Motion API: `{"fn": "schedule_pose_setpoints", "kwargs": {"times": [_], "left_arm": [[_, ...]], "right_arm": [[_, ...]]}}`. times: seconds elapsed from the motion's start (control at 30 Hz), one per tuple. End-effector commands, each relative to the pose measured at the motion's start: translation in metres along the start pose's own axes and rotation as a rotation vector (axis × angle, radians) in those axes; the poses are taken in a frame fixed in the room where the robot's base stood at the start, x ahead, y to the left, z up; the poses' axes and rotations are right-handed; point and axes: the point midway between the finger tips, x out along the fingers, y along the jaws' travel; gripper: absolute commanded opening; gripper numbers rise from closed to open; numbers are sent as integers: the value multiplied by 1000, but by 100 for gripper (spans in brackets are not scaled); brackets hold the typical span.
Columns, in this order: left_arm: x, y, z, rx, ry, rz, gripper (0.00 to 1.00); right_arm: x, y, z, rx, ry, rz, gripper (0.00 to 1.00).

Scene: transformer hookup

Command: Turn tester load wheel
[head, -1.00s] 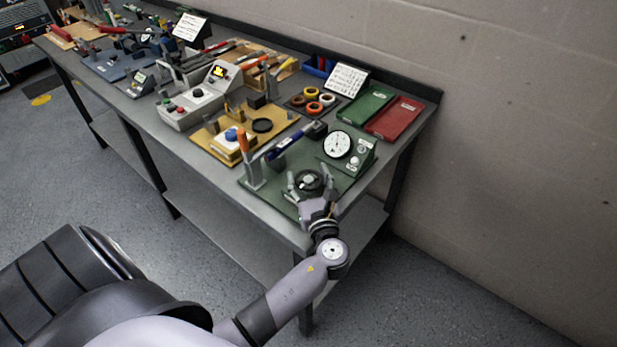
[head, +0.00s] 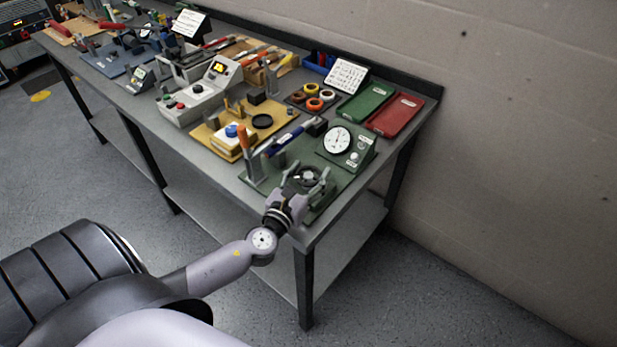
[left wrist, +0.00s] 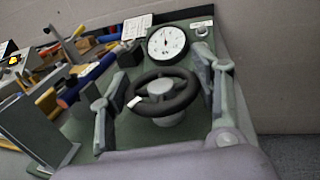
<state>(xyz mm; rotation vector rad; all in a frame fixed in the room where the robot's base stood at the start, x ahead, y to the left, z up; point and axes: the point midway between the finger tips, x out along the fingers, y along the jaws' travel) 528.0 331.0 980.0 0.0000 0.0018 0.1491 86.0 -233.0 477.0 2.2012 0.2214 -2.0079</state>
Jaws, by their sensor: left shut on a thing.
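The black load wheel (head: 308,176) sits on its post on the green tester board (head: 345,182) at the bench's near right corner. It also shows in the left wrist view (left wrist: 178,104), with a small white mark on the left part of its rim. My left gripper (head: 306,173) is shut on the wheel, with one finger on each side of the rim. The white dial gauge (head: 337,140) stands upright behind the wheel; in the left wrist view the dial (left wrist: 167,43) shows a thin needle. My right gripper is not in view.
Green (head: 366,103) and red (head: 396,115) trays lie at the back right. A wall runs along the bench's back. The floor in front is clear.

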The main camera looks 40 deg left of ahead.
Motion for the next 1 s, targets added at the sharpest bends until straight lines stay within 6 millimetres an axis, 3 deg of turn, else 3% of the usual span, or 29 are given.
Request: {"fn": "schedule_pose_setpoints", "kwargs": {"times": [0.3, 0.83, 0.87, 1.0], "left_arm": [[0, 0, 0, 1, -4, -120, 30], [1, 0, 2, -2, -4, -141, 30], [1, 0, 2, -2, -4, -141, 60], [0, 0, 2, -1, -3, -141, 70]], "right_arm": [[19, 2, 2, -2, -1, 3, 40], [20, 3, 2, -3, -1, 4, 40], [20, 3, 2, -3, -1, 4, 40], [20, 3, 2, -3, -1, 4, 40]]}}
